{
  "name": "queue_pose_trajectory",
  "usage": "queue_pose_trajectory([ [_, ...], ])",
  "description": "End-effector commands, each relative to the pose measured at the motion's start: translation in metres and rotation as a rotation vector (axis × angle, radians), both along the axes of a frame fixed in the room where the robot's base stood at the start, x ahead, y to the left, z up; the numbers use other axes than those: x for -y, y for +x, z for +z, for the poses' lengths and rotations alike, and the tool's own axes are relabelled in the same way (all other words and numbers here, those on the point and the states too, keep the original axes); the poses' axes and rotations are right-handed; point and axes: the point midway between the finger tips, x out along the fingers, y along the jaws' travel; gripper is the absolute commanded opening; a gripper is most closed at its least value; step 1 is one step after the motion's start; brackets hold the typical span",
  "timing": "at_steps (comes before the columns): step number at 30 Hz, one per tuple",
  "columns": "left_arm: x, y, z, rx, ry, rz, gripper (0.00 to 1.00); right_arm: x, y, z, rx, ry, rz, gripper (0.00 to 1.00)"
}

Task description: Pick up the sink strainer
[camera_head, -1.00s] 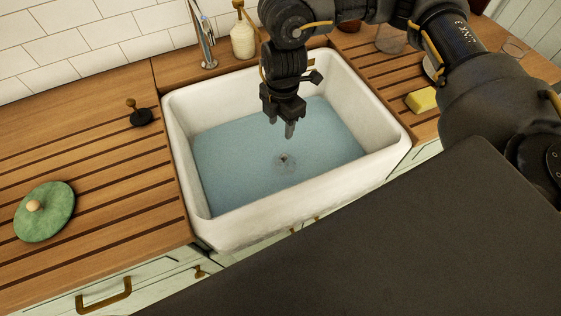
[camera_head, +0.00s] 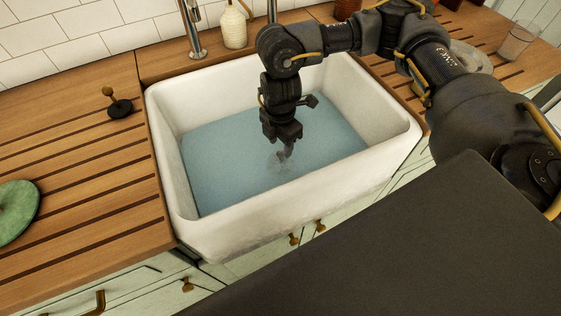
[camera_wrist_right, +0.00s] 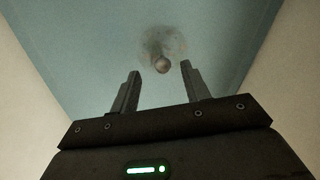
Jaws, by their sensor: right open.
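The sink strainer sits at the drain on the bottom of the white sink (camera_head: 290,212), under bluish water (camera_head: 215,160). In the right wrist view the strainer (camera_wrist_right: 162,64) is a small round knob in a blurred darker ring. In the head view the strainer is partly hidden by my right gripper (camera_head: 285,154). My right gripper (camera_wrist_right: 160,69) points down into the sink, open and empty. Its fingertips appear on either side of the knob, which shows just beyond them; the remaining height gap cannot be told exactly. My left gripper is not in view.
The sink walls surround the right gripper. A tap (camera_head: 193,35) and a cream bottle (camera_head: 233,28) stand behind the sink. A black stopper with a brass knob (camera_head: 119,106) and a green lid (camera_head: 14,212) rest on the left wooden counter. A glass (camera_head: 516,40) stands at right.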

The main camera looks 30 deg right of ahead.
Motion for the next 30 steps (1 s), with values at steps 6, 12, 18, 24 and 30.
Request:
queue_pose_trajectory([
  [6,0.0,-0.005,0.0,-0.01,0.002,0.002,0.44,0.0,0.0,-0.006,-0.001,0.0,0.0,0.47],
  [12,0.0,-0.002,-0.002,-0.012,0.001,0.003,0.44,-0.002,-0.004,-0.035,-0.004,0.0,-0.001,0.47],
  [18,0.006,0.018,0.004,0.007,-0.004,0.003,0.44,-0.002,-0.004,-0.055,0.0,0.0,0.001,0.47],
  [24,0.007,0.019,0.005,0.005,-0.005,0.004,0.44,-0.002,-0.003,-0.056,0.002,-0.001,0.002,0.47],
  [30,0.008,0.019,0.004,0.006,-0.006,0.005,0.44,-0.002,-0.003,-0.056,0.001,-0.001,0.001,0.28],
])
